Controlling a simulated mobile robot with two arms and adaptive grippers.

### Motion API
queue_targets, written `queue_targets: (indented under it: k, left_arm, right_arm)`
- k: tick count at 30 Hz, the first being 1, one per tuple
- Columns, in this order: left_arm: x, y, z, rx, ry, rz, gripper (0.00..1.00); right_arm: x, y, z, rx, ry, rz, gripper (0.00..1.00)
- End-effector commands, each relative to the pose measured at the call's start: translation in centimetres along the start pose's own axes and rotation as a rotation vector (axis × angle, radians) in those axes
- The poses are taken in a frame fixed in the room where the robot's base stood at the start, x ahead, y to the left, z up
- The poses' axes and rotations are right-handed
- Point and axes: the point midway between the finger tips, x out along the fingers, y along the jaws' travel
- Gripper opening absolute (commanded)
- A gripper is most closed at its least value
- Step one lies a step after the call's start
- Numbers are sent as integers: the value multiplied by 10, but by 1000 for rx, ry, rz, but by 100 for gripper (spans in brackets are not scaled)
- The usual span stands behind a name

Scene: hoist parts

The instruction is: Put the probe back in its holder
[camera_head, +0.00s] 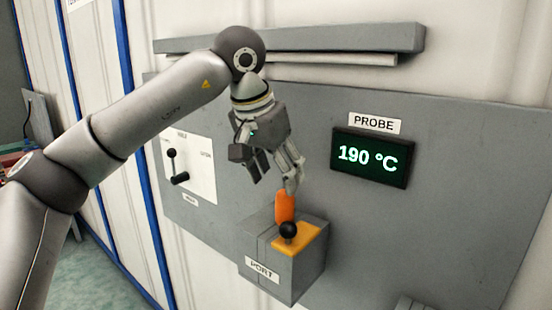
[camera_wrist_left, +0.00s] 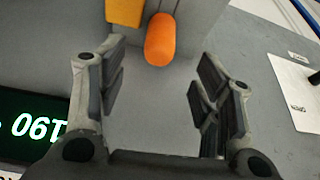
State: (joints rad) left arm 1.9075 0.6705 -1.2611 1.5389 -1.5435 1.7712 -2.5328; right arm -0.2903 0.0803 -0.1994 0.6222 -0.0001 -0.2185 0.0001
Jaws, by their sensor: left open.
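The probe's orange handle (camera_head: 284,206) stands up at the grey box labelled PORT (camera_head: 290,272), behind a black ball knob (camera_head: 288,229) on a yellow-orange plate (camera_head: 308,238). Any part of the probe below the handle is hidden. My left gripper (camera_head: 273,180) is open and empty just above the handle. In the left wrist view the handle (camera_wrist_left: 160,40) lies beyond the gap between the open fingers (camera_wrist_left: 158,88), apart from them. I cannot make out a probe holder for certain. My right gripper is not in view.
A display (camera_head: 371,158) under a PROBE label reads 190 °C on the grey wall panel (camera_head: 450,185). A white plate with a black lever (camera_head: 178,170) is to the left. A grey ledge (camera_head: 300,42) juts out above. A grey part (camera_head: 414,304) shows at the bottom edge.

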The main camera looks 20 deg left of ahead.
Motion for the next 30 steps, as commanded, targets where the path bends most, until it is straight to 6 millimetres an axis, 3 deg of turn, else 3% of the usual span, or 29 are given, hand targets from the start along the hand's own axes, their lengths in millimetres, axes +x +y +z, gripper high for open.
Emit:
queue_targets:
  k: [3, 6, 9, 13, 18, 26, 30]
  left_arm:
    - [23, 0, 0, 0, -5, 0, 60]
    - [41, 0, 0, -1, -6, 1, 60]
    - [57, 0, 0, 0, -5, 1, 60]
    - [71, 0, 0, -1, -2, 1, 60]
    - [81, 0, 0, -1, -1, 1, 60]
    - [82, 0, 0, -1, 0, 1, 60]
    - [82, 0, 0, -1, 0, 1, 42]
  right_arm:
    - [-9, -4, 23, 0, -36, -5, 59]
    - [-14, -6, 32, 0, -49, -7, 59]
    - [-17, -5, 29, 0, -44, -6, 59]
    - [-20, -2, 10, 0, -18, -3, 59]
    - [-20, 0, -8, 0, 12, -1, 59]
    - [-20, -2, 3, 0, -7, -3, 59]
    - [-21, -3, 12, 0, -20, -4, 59]
